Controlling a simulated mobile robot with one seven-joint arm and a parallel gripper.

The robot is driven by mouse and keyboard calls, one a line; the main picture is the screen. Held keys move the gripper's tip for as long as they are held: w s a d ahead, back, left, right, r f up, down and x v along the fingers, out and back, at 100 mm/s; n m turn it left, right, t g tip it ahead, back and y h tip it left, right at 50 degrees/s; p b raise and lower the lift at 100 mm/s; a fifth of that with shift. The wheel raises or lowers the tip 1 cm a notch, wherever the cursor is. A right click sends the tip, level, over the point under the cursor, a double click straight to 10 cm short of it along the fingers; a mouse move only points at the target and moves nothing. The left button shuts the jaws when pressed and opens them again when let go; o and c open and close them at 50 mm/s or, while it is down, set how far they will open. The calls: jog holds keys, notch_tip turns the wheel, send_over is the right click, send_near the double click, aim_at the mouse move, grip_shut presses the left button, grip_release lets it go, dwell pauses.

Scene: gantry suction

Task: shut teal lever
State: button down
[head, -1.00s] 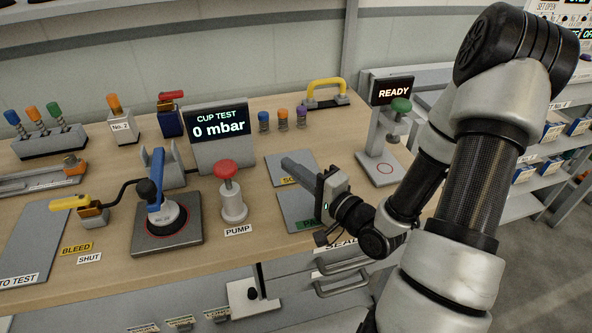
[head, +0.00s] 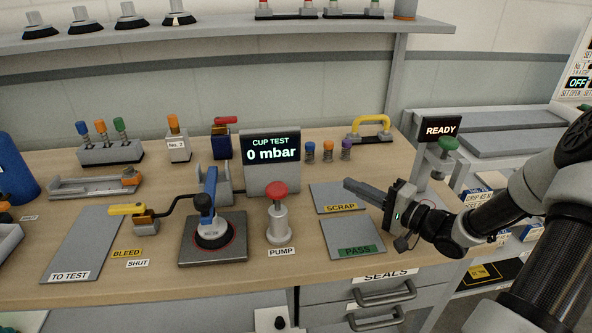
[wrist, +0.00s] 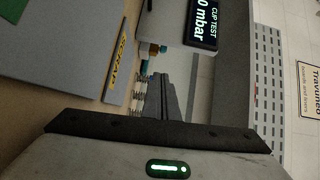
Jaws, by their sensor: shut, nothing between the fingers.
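No teal lever is plain in either view. A bleed valve with a yellow lever (head: 127,209) stands on the bench at left, its lever pointing left. The labels BLEED (head: 127,253) and SHUT (head: 138,263) lie in front of it. A black hose runs from the valve to the blue-handled suction cup (head: 208,205) on a dark plate. My gripper (head: 348,185) is shut and empty above the SCRAP and PASS mats, pointing left, well right of the valve. Its closed fingers also show in the wrist view (wrist: 160,82).
A red-knobbed pump (head: 279,215) and the CUP TEST display (head: 272,160), reading 0 mbar, stand between my gripper and the valve. A red-handled blue block (head: 222,145) stands behind. The TO TEST mat (head: 82,245) is bare.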

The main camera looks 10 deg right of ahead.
jog(key=shift+s+d+y, duration=0.15)
jog(key=shift+d+y, duration=0.15)
jog(key=shift+d, duration=0.6)
jog(key=b+x, duration=0.4)
jog(key=x, duration=1.6)
jog(key=shift+r+b, duration=0.2)
jog(key=shift+b, duration=0.15)
jog(key=shift+s+a+r+p, duration=0.25)
jog(key=shift+s+r+p, duration=0.05)
jog(key=shift+p, duration=0.95)
jog(key=shift+s+a+p, duration=0.2)
jog(key=shift+p, duration=0.35)
jog(key=shift+s+a+f+p, duration=0.2)
jog(key=shift+a+f+p, duration=0.05)
jog(key=shift+p, duration=0.05)
jog(key=shift+f, duration=0.1)
